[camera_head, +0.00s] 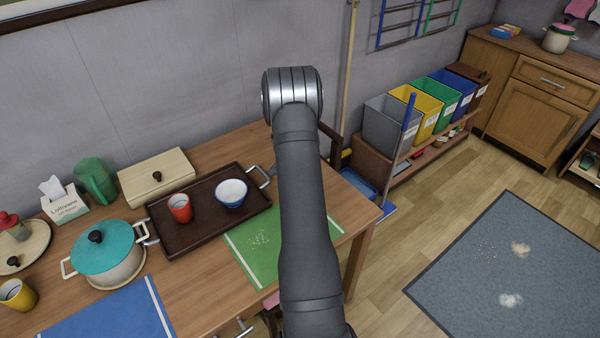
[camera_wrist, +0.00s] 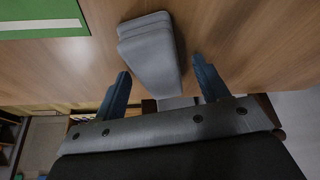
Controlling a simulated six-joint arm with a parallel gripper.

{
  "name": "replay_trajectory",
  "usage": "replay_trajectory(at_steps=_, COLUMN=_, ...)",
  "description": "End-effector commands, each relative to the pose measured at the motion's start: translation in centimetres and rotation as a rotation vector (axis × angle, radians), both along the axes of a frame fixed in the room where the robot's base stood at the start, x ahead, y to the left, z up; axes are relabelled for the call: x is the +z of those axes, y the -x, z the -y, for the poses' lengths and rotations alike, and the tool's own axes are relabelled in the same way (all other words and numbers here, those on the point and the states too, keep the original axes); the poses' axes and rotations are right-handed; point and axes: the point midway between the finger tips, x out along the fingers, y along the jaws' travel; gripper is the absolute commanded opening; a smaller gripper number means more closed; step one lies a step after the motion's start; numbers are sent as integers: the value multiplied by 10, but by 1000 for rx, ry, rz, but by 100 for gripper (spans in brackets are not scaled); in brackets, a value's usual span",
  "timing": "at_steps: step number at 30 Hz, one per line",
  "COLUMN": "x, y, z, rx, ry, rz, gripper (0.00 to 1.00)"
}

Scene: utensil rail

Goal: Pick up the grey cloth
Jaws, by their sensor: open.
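The grey cloth (camera_wrist: 151,52) shows in the wrist view as a folded, layered bundle on the wooden table top, near the table's edge. My gripper (camera_wrist: 160,78) is open, with its two blue fingers apart and the narrower end of the cloth between or just beyond their tips. I cannot tell whether either finger touches the cloth. In the head view my arm hides the cloth and the gripper.
A green mat (camera_head: 255,242) lies on the table (camera_head: 200,270), with a dark tray (camera_head: 206,226) holding a red cup (camera_head: 180,208) and a blue-white bowl (camera_head: 231,193). A teal-lidded pot (camera_head: 107,254) stands left. Colored bins (camera_head: 388,124) stand right of the table.

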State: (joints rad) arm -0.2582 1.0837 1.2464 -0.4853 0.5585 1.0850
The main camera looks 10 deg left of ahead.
Motion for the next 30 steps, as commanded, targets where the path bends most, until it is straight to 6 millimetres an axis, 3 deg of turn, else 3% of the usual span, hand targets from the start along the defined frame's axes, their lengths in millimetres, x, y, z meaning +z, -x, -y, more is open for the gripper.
replay_trajectory(at_steps=21, x=-5, y=0, z=0, rx=0, ry=0, rz=0, gripper=67)
replay_trajectory(at_steps=28, x=-5, y=0, z=0, rx=0, ry=0, rz=0, gripper=22)
replay_trajectory(at_steps=30, x=-5, y=0, z=0, rx=0, ry=0, rz=0, gripper=19)
